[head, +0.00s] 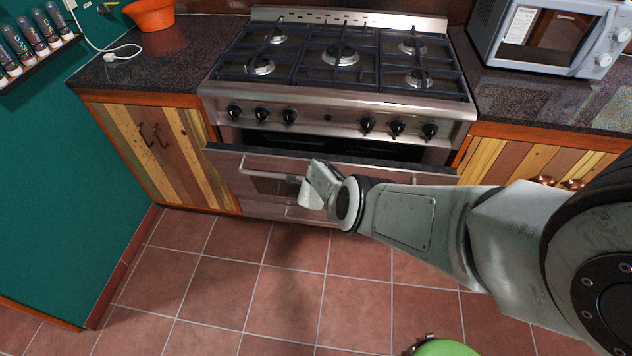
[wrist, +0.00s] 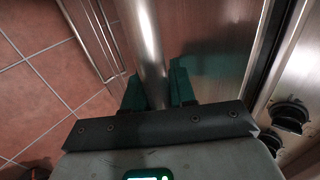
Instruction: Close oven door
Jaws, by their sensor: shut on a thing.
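The oven (head: 320,110) is a steel range against the far counter. Its door (head: 225,162) is partly open, its top edge leaning out from the body with a dark gap behind it. The bar handle (head: 262,173) crosses the door front. My gripper (head: 299,180) is at the handle near its middle. In the wrist view the gripper's green fingers (wrist: 157,85) are shut around the steel handle (wrist: 142,38), one on each side. In the head view my wrist hides the fingertips and part of the handle.
Gas burners (head: 340,52) top the oven, with several black knobs (head: 367,124) along its front. Wooden cabinets (head: 165,150) flank it. A microwave (head: 545,35) and orange bowl (head: 150,12) sit on the counters. A green wall (head: 60,170) stands left. The tiled floor (head: 230,290) in front is mostly clear.

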